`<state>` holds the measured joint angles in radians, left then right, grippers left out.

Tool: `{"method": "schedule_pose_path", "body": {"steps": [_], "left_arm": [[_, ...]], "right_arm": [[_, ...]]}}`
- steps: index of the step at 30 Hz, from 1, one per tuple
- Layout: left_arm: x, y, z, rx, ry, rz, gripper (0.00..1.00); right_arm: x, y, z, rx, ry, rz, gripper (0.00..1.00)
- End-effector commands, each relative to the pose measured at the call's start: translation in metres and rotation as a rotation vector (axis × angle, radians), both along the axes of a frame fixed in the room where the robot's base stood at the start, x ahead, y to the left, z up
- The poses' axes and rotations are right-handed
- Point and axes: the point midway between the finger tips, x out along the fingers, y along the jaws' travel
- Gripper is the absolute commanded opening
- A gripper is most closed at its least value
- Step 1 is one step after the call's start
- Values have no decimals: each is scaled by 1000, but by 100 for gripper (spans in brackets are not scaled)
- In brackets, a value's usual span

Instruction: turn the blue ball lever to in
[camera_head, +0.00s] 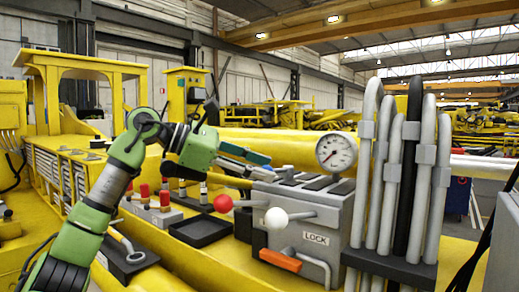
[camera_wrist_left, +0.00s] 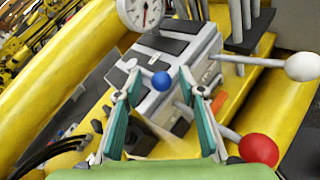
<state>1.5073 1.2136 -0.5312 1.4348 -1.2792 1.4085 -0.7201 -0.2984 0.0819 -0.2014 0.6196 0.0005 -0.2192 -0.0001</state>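The blue ball (camera_wrist_left: 161,80) of the lever shows in the left wrist view, in front of the grey valve box (camera_wrist_left: 185,50). In the head view my left gripper (camera_head: 262,166) reaches in from the left, at the upper left of the valve box (camera_head: 325,212). My right gripper is not in view.
A red ball lever (camera_head: 223,203) and a white ball lever (camera_head: 276,218) stick out from the box near my gripper. An orange handle (camera_head: 281,260) is below them. A gauge (camera_head: 336,152) stands behind; thick hoses (camera_head: 387,180) rise on the right.

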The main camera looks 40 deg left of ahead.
Motion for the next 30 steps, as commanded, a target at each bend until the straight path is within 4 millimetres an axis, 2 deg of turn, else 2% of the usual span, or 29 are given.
{"method": "schedule_pose_path", "body": {"steps": [15, 21, 30], "left_arm": [[-1, -1, 78, -3, -5, -3, 36], [0, -1, 92, -1, -1, -1, 36], [0, 0, 95, -1, -1, 0, 36]], "right_arm": [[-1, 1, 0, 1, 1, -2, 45], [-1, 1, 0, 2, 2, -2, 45], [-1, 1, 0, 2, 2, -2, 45]]}}
